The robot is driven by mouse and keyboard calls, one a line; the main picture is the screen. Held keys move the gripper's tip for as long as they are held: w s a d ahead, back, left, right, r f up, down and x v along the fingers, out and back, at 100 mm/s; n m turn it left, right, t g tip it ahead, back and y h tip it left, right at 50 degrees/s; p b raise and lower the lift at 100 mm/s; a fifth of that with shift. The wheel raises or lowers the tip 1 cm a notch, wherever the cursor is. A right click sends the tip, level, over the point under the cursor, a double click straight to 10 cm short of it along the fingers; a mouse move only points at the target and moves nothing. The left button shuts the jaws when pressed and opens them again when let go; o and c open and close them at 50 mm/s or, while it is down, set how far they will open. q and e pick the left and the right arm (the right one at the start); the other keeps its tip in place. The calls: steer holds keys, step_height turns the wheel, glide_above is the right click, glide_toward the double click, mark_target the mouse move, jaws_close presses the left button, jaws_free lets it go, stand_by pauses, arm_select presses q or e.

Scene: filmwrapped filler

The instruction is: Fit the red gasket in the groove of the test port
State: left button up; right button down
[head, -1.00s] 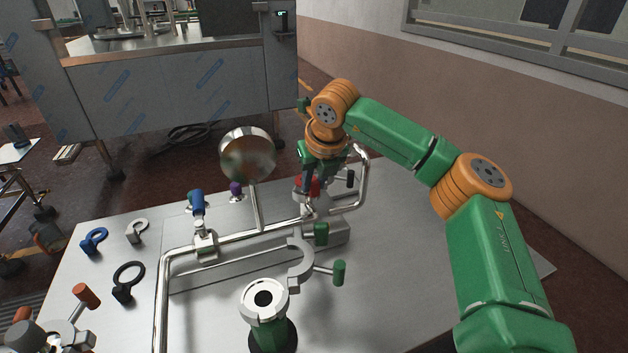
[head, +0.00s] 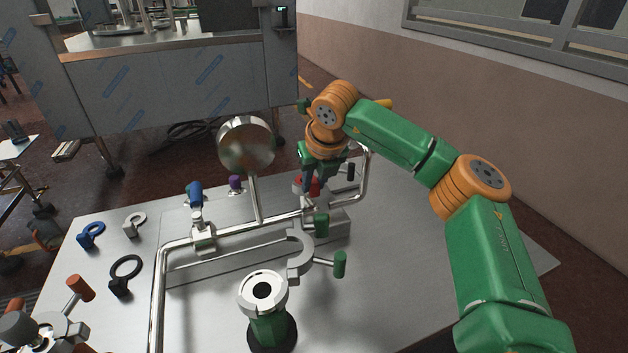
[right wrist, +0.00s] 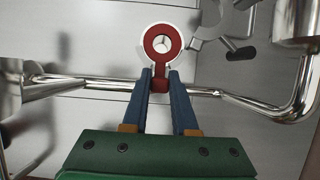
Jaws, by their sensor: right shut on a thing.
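The red gasket (right wrist: 176,43) is a flat ring with a short tab. My right gripper (right wrist: 160,78) is shut on the tab, with the ring ahead of the fingertips. In the right wrist view the ring lies over a pale round port face (right wrist: 148,53), whose rim shows around it; I cannot tell whether it is seated in the groove or just above it. In the head view the gasket (head: 313,186) shows as a small red patch beside my right gripper (head: 307,190), at the pipework's far right.
A bent steel pipe (head: 235,234) and a round gauge (head: 246,145) stand near the gripper. Blue (head: 91,233), grey and black (head: 124,272) clamps lie at left. The table's right side is clear.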

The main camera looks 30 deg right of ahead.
steer(key=shift+f, duration=0.1)
stand_by(0.4)
steer(key=c, duration=0.6)
jaws_free()
steer(key=v, duration=0.7)
